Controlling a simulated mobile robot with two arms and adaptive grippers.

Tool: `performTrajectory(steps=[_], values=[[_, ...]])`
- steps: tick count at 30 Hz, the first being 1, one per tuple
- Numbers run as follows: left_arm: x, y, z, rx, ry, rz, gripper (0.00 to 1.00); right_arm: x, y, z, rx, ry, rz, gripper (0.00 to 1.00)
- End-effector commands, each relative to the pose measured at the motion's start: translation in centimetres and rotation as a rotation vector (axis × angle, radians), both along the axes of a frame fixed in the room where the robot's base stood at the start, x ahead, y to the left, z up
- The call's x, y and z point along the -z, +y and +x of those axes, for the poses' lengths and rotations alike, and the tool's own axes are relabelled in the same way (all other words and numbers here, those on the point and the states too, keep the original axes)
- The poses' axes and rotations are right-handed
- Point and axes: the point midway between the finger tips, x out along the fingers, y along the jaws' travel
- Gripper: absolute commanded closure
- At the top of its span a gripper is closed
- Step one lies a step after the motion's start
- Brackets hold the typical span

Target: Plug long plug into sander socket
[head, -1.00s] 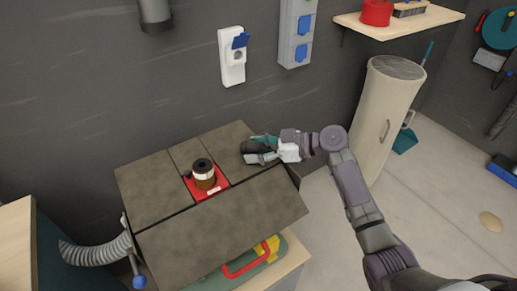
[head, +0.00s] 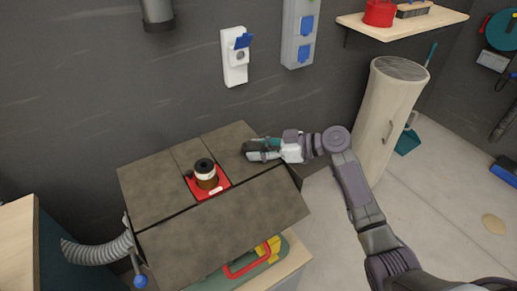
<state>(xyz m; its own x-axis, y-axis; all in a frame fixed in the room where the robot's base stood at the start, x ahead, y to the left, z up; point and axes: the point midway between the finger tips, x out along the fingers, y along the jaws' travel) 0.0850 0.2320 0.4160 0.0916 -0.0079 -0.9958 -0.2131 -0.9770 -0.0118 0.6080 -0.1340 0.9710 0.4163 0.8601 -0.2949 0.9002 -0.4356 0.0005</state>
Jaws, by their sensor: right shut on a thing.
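A white wall socket (head: 235,58) with its blue lid raised is mounted on the dark wall behind the sander; I take it for the sander socket. My right gripper (head: 256,148) is low over the back right of the sander's table top (head: 160,190). It is shut on a small dark thing, which I take for the long plug; the fingers hide most of it. The gripper is well below and slightly right of the socket, apart from it. My left gripper is out of view.
A sanding drum (head: 205,175) stands up from a red plate in the table top. A grey panel (head: 298,35) with blue-lidded sockets is right of the white socket. A shelf (head: 400,25) is at upper right.

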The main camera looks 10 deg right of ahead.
Motion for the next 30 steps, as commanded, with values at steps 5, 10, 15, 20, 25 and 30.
performTrajectory(steps=[5, 10, 15, 20, 25, 30], values=[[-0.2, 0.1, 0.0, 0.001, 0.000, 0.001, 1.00, -0.3, -0.3, -0.2, 0.000, 0.001, 0.000, 1.00], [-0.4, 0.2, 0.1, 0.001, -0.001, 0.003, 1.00, -1.1, -1.0, -0.5, 0.000, 0.000, -0.001, 1.00], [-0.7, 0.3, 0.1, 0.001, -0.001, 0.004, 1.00, -1.8, -1.6, -0.8, 0.000, 0.000, -0.001, 1.00], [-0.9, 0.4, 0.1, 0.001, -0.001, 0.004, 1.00, -2.5, -2.2, -1.1, 0.001, 0.000, 0.000, 1.00], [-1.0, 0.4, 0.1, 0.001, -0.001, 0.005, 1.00, -3.0, -2.7, -1.3, 0.000, 0.000, -0.001, 1.00], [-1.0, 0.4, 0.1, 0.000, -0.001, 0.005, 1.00, -3.0, -2.7, -1.3, 0.000, 0.000, 0.000, 1.00]])
